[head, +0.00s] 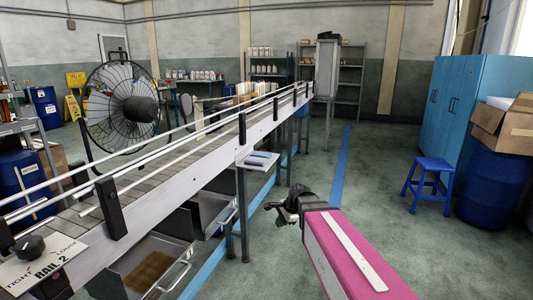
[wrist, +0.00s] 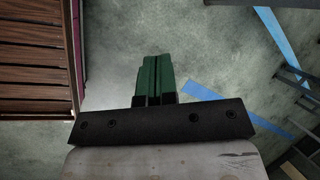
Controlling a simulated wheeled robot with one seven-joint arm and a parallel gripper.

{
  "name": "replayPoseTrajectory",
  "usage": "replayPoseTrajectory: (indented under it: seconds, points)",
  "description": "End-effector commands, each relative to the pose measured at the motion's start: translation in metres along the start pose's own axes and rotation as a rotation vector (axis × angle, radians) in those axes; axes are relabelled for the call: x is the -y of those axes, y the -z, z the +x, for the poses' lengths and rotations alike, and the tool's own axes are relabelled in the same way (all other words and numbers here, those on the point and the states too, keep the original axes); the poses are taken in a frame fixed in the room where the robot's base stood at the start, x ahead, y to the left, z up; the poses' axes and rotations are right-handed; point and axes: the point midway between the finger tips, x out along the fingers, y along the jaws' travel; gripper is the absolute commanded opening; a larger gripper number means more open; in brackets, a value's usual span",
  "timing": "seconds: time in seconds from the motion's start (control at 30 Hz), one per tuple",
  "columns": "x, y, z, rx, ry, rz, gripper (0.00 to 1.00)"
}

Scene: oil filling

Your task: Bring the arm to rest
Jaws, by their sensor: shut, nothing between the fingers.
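My arm, with a pink cover, reaches in from the bottom right of the head view. My gripper (head: 290,205) is at its far end, dark and small there, to the right of the conveyor and clear of it. In the wrist view my gripper (wrist: 153,62) shows two green fingers pressed together with no gap between them. The fingers hold nothing and point over bare grey-green floor (wrist: 200,45).
A conveyor (head: 175,180) with rails runs from lower left to the back. Open drawers (head: 150,265) sit under it. A blue stool (head: 430,182), blue barrel (head: 492,188) and blue cabinets (head: 465,105) stand at right. A fan (head: 122,108) stands at left. The middle floor is clear.

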Motion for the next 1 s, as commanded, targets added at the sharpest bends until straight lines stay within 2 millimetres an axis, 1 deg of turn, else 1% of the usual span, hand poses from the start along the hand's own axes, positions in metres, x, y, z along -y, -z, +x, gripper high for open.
replayPoseTrajectory:
  seconds: [0.03, 0.3, 0.4, 0.5, 0.6, 0.7, 1.0]
  points:
    - [-0.023, 0.008, 0.001, -0.027, -0.033, -0.094, 0.0]
    - [-0.119, 0.048, 0.002, -0.108, -0.251, -0.646, 0.0]
    - [-0.149, 0.059, 0.0, -0.106, -0.333, -0.822, 0.0]
    - [-0.17, 0.066, -0.002, -0.094, -0.399, -0.957, 0.0]
    - [-0.183, 0.071, -0.003, -0.082, -0.44, -1.043, 0.0]
    - [-0.189, 0.074, -0.004, -0.076, -0.461, -1.084, 0.0]
    - [-0.189, 0.074, -0.004, -0.075, -0.462, -1.086, 0.0]
